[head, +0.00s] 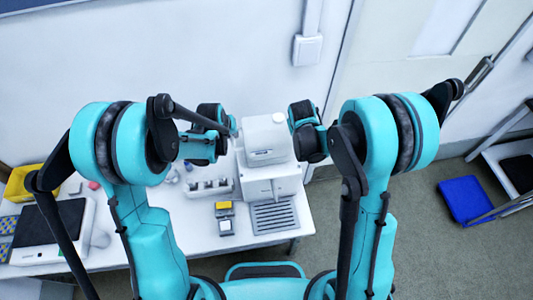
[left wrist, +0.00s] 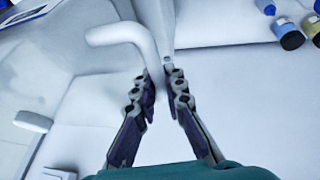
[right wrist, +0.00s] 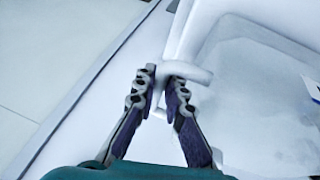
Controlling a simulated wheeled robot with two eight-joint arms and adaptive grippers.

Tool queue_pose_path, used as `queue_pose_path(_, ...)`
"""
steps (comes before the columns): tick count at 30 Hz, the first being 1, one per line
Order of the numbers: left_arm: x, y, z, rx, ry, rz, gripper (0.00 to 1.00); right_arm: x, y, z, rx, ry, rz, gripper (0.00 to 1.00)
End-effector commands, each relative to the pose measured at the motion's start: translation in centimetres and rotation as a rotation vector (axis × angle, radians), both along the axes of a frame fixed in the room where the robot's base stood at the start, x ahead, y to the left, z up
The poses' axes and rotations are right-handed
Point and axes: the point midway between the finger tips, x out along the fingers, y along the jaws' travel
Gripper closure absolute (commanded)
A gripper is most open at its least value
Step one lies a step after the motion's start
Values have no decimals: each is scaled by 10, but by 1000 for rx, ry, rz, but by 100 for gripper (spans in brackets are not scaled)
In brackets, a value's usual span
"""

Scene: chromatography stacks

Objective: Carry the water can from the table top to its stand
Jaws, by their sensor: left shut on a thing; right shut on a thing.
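The water can (head: 265,136) is a white block-like can with a short cap, in the middle of the head view. It is between my two grippers, directly over a white box-shaped unit (head: 272,187), which looks like its stand. From above I cannot tell whether the can touches the unit. My left gripper (left wrist: 160,84) is shut on a white handle of the can (left wrist: 122,33) at its left side. My right gripper (right wrist: 160,88) is shut on the handle at its right side (right wrist: 186,72). The fingertips are mostly hidden in the head view.
A grey slotted tray (head: 275,215) lies before the unit. A white rack (head: 208,188) and a small yellow-topped box (head: 225,209) stand left of it. A yellow bin (head: 22,183) and a dark-topped instrument (head: 47,222) are at far left. A blue bin (head: 466,198) is on the floor.

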Motion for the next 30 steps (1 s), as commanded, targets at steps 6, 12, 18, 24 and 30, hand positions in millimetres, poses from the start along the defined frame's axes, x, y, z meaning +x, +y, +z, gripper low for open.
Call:
queue_pose_path(6,0,0,-3,0,0,0,68,0,0,-3,1,0,0,68)
queue_pose_path(12,0,0,-3,-1,0,0,68,0,0,-3,1,0,0,68)
queue_pose_path(18,-4,1,8,0,0,0,68,0,1,-3,1,-1,1,68)
queue_pose_path(24,-16,5,34,0,0,1,68,0,1,-3,1,-1,1,68)
queue_pose_path(30,-26,8,57,0,0,1,68,0,1,-3,1,0,0,68)
